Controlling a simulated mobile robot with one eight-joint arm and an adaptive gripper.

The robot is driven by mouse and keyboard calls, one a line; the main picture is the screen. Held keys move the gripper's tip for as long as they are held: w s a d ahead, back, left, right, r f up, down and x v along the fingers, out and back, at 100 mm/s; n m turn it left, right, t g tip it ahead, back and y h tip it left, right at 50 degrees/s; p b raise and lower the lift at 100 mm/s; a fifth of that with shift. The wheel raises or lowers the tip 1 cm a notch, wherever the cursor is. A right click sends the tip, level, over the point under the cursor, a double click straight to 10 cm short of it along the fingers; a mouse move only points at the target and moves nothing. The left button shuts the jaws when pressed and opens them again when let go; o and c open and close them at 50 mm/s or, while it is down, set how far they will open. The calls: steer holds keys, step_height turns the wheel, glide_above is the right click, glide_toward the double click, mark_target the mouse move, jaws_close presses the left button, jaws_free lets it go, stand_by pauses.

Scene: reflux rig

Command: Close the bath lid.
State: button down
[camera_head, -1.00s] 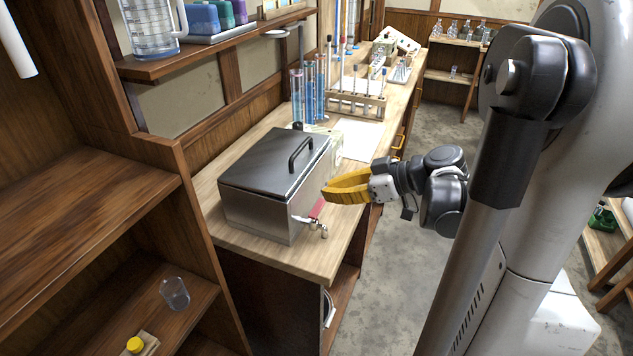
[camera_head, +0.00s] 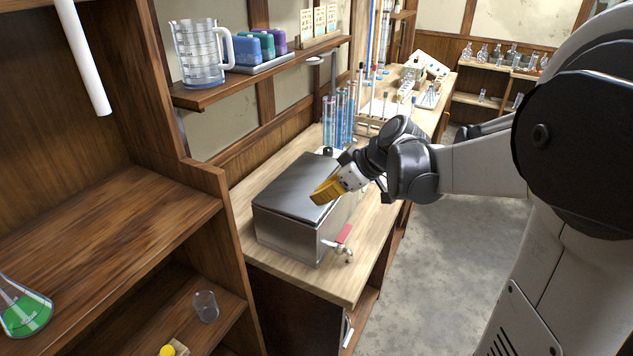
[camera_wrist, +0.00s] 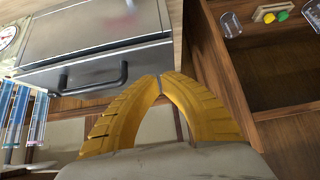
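The bath (camera_head: 284,236) is a metal box on the wooden bench, with a red-handled tap (camera_head: 343,235) on its right side. Its grey lid (camera_head: 292,183) looks flat on top, with no clear gap in the head view. My gripper (camera_head: 318,199) has yellow fingers and appears over the lid's right part, hiding the handle there. In the wrist view the dark handle (camera_wrist: 92,83) lies left of my fingertips, apart from them. My gripper (camera_wrist: 160,78) has its tips together, nothing between them. Whether the fingers touch the lid cannot be told.
Blue tubes (camera_head: 340,115) stand on the bench behind the bath. A wall shelf (camera_head: 270,73) carries a jug (camera_head: 198,55). The near-left shelving holds a green flask (camera_head: 24,310) and a glass beaker (camera_head: 206,306). The floor (camera_head: 420,270) right of the bench is clear.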

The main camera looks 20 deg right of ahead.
mark_target(321, 216)
steer(key=shift+s+d+f+b, duration=0.1)
steer(key=shift+f+b, duration=0.2)
steer(key=shift+f, duration=0.6)
steer(key=shift+s+d+f+b, duration=0.1)
steer(key=shift+f+b, duration=0.15)
steer(key=shift+f, duration=0.65)
step_height(321, 216, down, 3)
steer(key=shift+s+r+b, duration=0.1)
steer(key=shift+r+b, duration=0.1)
steer(key=shift+b, duration=0.6)
steer(key=shift+s, duration=0.1)
steer(key=shift+r, duration=0.15)
